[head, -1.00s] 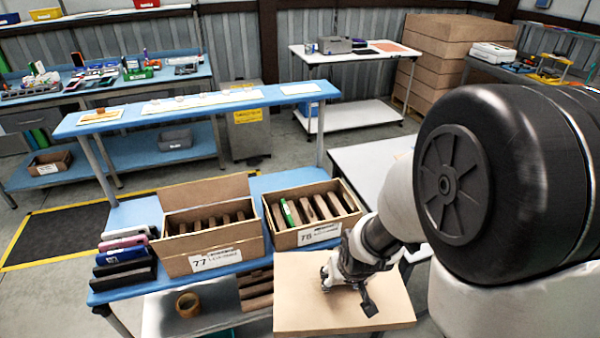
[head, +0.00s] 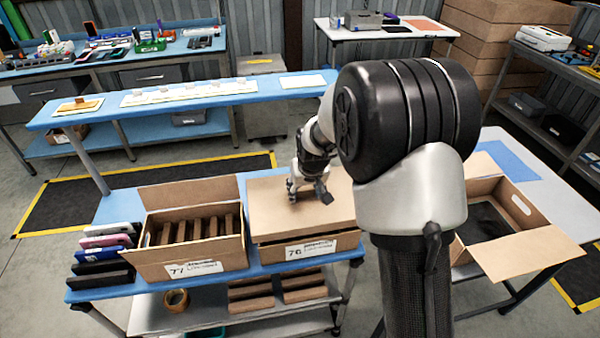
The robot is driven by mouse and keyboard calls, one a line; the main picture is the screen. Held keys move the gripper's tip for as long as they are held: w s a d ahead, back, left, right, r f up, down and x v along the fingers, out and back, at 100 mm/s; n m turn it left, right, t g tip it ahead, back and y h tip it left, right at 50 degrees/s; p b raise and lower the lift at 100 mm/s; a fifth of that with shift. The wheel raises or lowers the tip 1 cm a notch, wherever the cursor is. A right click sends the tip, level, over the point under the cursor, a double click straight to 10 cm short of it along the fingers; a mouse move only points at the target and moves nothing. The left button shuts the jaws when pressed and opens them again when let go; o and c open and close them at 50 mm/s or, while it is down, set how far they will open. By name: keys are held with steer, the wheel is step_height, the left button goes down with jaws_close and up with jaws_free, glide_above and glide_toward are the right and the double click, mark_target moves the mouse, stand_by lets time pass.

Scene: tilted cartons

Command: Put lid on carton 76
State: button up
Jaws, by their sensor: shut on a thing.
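Carton 76 (head: 292,253) stands on the blue table, its numbered label facing me. A flat brown cardboard lid (head: 265,215) lies over its top and covers the opening. A thin band of the carton front shows below the lid. My gripper (head: 308,193) is above the lid and shut on it; the fingertips are small and partly hidden. I cannot tell whether the lid is fully seated on the rim. The carton's contents are hidden under the lid.
Open carton 77 (head: 180,262) stands close at the left, its flap raised behind. Several coloured devices (head: 104,248) are stacked left of it. A tape roll (head: 176,300) lies on the lower shelf. At the right, an open carton (head: 525,250) stands on a white table.

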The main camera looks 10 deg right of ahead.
mark_target(306, 202)
steer(key=shift+w, duration=0.25)
steer(key=shift+s+f+b, duration=0.3)
steer(key=shift+f, duration=0.05)
steer(key=shift+f+b, duration=2)
steer(key=shift+f, duration=0.9)
steer(key=shift+f, duration=0.2)
steer(key=o, duration=1)
steer(key=shift+o, duration=0.2)
steer(key=shift+r, duration=0.15)
